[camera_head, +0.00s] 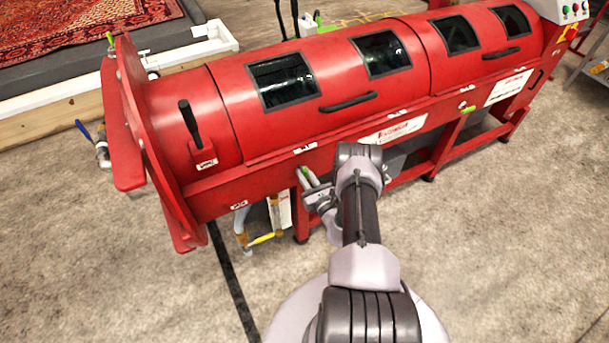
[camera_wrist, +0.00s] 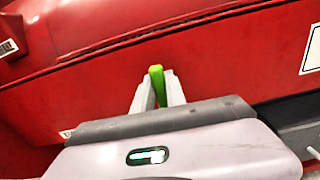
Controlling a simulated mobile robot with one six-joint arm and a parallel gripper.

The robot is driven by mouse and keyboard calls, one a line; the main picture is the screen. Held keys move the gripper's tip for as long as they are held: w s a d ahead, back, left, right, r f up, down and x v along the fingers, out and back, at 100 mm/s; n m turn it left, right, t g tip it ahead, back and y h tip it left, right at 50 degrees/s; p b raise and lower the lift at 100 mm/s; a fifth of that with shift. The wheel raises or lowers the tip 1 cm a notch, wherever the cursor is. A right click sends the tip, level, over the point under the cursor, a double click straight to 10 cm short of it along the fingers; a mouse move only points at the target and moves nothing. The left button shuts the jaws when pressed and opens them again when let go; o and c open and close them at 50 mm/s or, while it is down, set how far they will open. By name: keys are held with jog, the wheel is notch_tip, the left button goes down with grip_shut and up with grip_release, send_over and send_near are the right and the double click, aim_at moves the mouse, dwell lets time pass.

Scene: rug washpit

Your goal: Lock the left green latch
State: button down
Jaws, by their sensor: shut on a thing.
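The left green latch (camera_wrist: 156,82) stands upright between the two grey fingers of my gripper (camera_wrist: 157,92) in the wrist view. The fingers are closed on it and hide its lower part; its rounded green tip shows above them. In the head view, a small part of the green latch (camera_head: 305,171) shows at the lower front edge of the red machine (camera_head: 210,100), by my gripper (camera_head: 308,179). Red machine body lies right behind the latch in the wrist view.
Another green latch (camera_head: 467,109) sits further right along the machine's front. A black lever (camera_head: 188,122) and a long black handle (camera_head: 348,102) stick out from the drum. Yellow-handled pipework (camera_head: 262,239) is below left. The concrete floor in front is clear.

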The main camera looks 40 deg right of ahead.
jog(key=m+b, duration=0.1)
jog(key=m, duration=0.2)
jog(key=m+b, duration=0.1)
jog(key=shift+s+d+f+m+b, duration=0.1)
jog(key=shift+d+f+m+b, duration=0.2)
jog(key=shift+m, duration=0.1)
jog(key=m+b, duration=0.2)
jog(key=m, duration=0.2)
jog(key=shift+d, duration=0.1)
jog(key=m, duration=0.4)
jog(key=shift+d+f+m+b, duration=0.1)
jog(key=shift+f+m+b, duration=0.1)
jog(key=shift+m+b, duration=0.15)
jog(key=shift+f+m, duration=0.2)
jog(key=shift+m, duration=1.65)
jog(key=c, duration=1.4)
grip_release()
jog(key=shift+o, duration=0.2)
